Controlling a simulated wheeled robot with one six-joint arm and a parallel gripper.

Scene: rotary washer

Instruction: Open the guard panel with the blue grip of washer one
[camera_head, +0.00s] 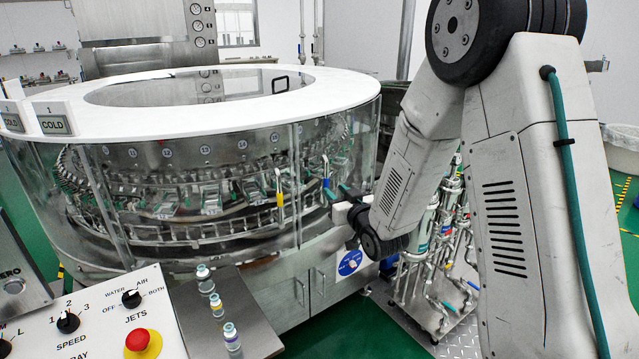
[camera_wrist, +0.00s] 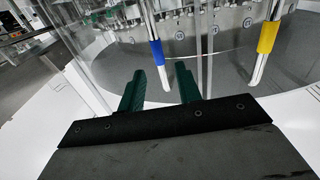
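Washer one (camera_head: 190,110) is a round machine with a white top ring and clear curved guard panels. The blue grip (camera_head: 326,183) is on an upright bar handle on the panel nearest my gripper; it also shows in the wrist view (camera_wrist: 157,52). A yellow grip (camera_head: 279,196) is on another handle to its left, and it shows at the right of the wrist view (camera_wrist: 268,37). My gripper (camera_wrist: 160,70) has green fingers, open and empty. The lower end of the blue-grip handle appears between the fingertips; whether it lies between them in depth I cannot tell. The panel looks shut.
A control panel (camera_head: 85,318) with knobs and a red button stands front left. Beside it, a metal shelf (camera_head: 185,320) carries 3 small vials (camera_head: 216,305). Pipes and valves (camera_head: 440,235) stand below my arm. Green floor shows at front and right.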

